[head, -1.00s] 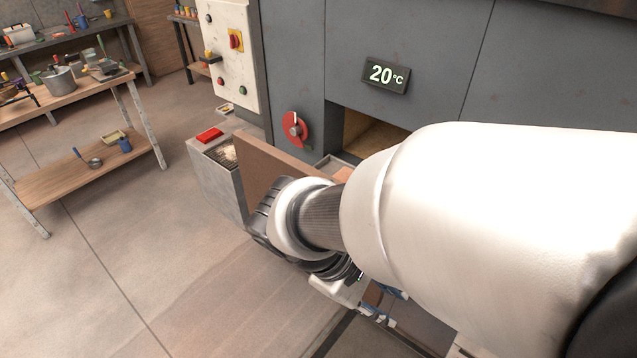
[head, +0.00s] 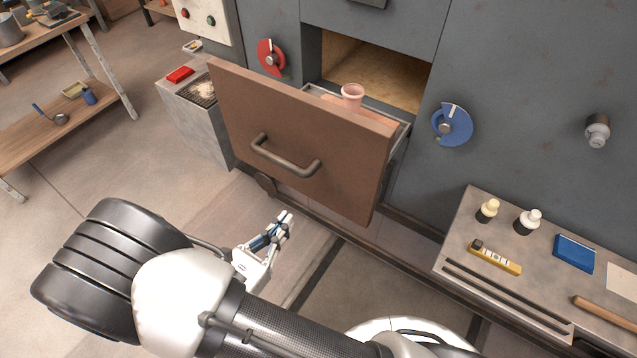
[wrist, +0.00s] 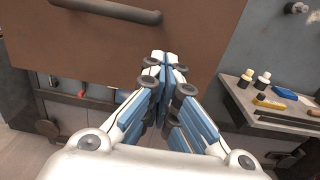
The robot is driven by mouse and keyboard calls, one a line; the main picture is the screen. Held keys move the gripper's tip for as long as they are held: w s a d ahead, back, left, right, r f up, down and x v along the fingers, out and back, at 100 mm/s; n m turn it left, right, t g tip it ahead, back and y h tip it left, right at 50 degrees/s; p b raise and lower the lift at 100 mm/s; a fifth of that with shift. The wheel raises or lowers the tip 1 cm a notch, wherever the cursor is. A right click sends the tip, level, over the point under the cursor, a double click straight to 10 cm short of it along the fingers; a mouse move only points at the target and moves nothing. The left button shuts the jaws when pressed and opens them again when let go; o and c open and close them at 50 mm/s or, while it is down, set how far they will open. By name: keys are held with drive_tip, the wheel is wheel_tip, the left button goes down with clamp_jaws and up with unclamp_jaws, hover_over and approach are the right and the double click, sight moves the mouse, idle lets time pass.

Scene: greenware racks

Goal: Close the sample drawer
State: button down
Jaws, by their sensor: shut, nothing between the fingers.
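The sample drawer (head: 300,150) stands pulled out of the grey cabinet. Its brown front has a grey bar handle (head: 285,158). A pink cup (head: 352,95) stands upright inside it. In the wrist view the drawer front (wrist: 120,45) and its handle (wrist: 108,10) fill the upper part. My gripper (head: 284,220) is shut and empty, low in front of the drawer and below its handle. It shows in the wrist view (wrist: 167,62) with the fingertips together, pointing at the lower part of the front. I cannot tell whether the fingertips touch it.
A side bench (head: 455,235) on the right holds bottles, a yellow level and a blue pad. A grey box (head: 200,125) stands left of the drawer. A wooden shelf table (head: 60,130) is at far left. The floor before the drawer is clear.

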sight(325, 177)
drive_tip(key=b+x, duration=0.2)
drive_tip(key=x, duration=1.1)
drive_tip(key=shift+d, duration=0.1)
